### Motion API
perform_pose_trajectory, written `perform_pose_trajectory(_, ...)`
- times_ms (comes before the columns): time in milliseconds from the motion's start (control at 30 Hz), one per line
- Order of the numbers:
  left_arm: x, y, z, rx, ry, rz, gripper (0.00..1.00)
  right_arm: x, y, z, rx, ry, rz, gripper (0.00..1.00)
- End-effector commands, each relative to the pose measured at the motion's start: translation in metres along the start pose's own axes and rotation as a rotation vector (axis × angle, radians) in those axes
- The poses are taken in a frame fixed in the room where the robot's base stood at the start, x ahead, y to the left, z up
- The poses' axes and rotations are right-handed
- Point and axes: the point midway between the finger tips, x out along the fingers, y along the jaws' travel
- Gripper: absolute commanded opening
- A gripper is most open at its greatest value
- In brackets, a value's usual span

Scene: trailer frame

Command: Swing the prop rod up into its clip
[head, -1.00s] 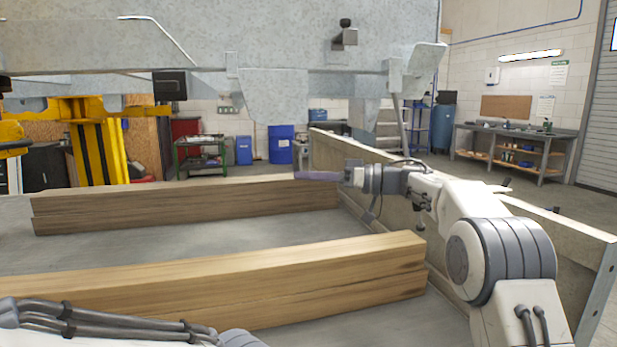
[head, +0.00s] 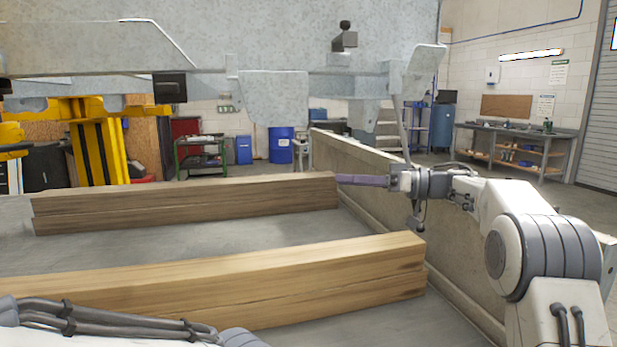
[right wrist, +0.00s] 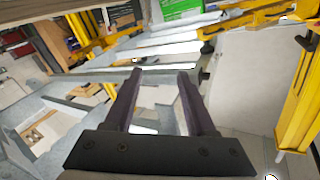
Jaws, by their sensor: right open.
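A thin grey rod (head: 402,128), which looks like the prop rod, hangs from the galvanized trailer frame (head: 275,90). Its lower end disappears behind my right wrist, so I cannot tell whether they touch. A dark block with a round knob (head: 345,40) sits on the panel above, and another dark block (head: 170,87) is on the frame at left; I cannot tell which is the clip. My right gripper (head: 338,179) points left, below the frame. In the right wrist view its fingers (right wrist: 160,74) are apart with nothing gripped. My left gripper is out of view; only its arm shows.
Two stacks of wooden beams (head: 190,203) (head: 240,280) lie across the floor. A low side wall (head: 365,165) runs behind my right arm. Yellow stands (head: 95,150) are at left. A workbench (head: 520,145) and blue drum (head: 281,143) are farther back.

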Motion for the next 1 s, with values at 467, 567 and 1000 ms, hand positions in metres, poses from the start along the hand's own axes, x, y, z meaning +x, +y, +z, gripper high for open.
perform_pose_trajectory(467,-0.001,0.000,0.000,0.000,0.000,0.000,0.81,-0.014,0.000,0.001,0.001,0.000,-0.001,0.40)
perform_pose_trajectory(567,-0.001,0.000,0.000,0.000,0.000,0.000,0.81,-0.014,0.000,0.000,0.001,0.000,0.000,0.02)
perform_pose_trajectory(1000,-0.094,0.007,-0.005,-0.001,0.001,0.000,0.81,-0.017,0.034,-0.109,-0.070,0.311,0.537,0.00)
